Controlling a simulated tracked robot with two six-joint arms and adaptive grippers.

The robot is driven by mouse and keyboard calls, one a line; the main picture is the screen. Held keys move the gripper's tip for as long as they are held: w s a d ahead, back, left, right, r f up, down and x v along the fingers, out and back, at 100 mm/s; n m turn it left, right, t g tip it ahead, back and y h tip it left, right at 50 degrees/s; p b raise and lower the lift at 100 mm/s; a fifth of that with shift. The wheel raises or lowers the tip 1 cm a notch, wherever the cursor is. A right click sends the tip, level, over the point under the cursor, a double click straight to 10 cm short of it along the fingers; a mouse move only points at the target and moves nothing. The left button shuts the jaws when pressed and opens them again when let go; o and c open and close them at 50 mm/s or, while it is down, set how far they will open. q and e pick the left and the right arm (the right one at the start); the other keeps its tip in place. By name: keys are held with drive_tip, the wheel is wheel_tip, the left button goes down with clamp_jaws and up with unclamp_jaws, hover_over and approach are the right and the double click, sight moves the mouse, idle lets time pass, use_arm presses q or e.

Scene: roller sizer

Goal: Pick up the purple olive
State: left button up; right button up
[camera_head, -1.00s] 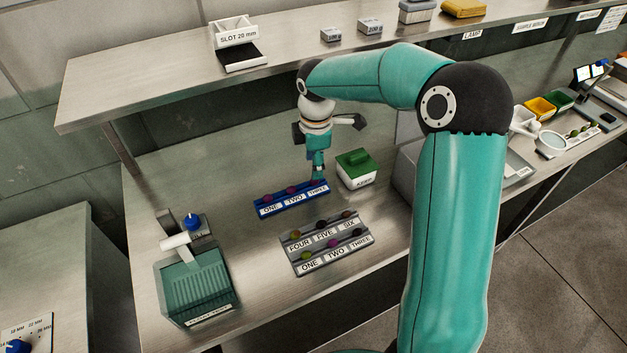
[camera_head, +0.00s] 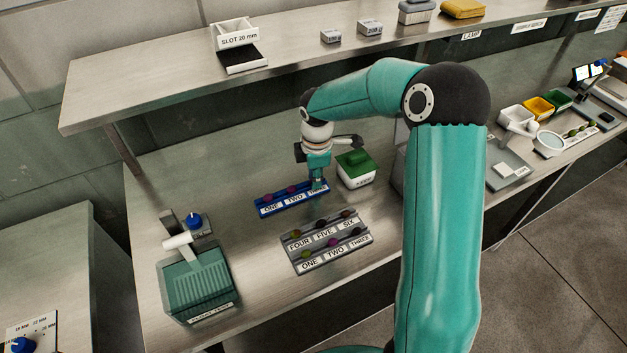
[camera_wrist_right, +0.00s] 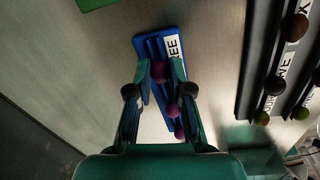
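A blue three-slot tray (camera_head: 263,213), labelled ONE, TWO, THREE, lies on the bench with a purple olive in each slot. My right gripper (camera_head: 318,186) points down over slot THREE. In the right wrist view, its two fingers (camera_wrist_right: 161,78) are apart, on either side of the purple olive (camera_wrist_right: 158,72) in that slot. Gaps show between this olive and the fingers. The other purple olives, in slot TWO (camera_head: 291,190) and slot ONE (camera_head: 267,198), lie to the left. In the head view the gripper mostly hides the olive in slot THREE. My left gripper is out of view.
A green-topped KEEP box (camera_head: 356,180) stands close right of my gripper. A teal float-test tank (camera_head: 198,290) is at left. A shelf (camera_head: 150,90) overhangs the back.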

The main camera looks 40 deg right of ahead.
drive_tip(key=shift+r, duration=0.1)
idle(0.3)
wheel_tip(320, 180, up, 20)
idle(0.5)
idle(0.8)
